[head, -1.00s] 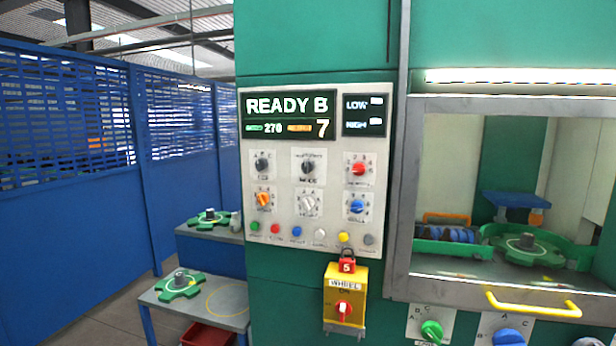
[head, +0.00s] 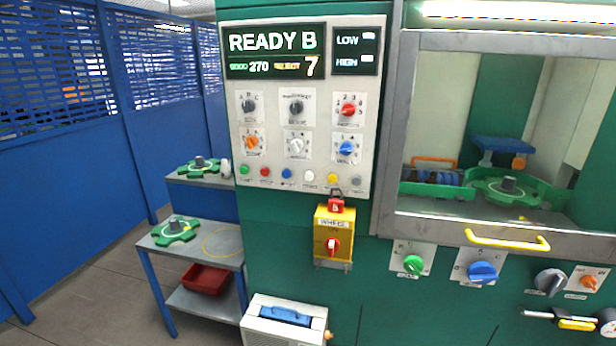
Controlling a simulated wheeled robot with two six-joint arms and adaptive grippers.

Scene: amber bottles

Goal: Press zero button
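Along the panel's lower edge is a row of small round buttons: green (head: 244,169), red (head: 265,171), blue (head: 286,173), white (head: 309,176), yellow (head: 332,179) and grey (head: 356,181). Their labels are too small to read, so I cannot tell which is the zero button. Neither of my grippers shows in the head view.
Rotary knobs sit above the buttons. A yellow "WHEEL" switch box (head: 333,234) with a red padlock (head: 336,207) hangs below. A windowed door with a yellow handle (head: 507,240) is at right. A side table (head: 215,243) stands left; a white box (head: 285,325) stands below.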

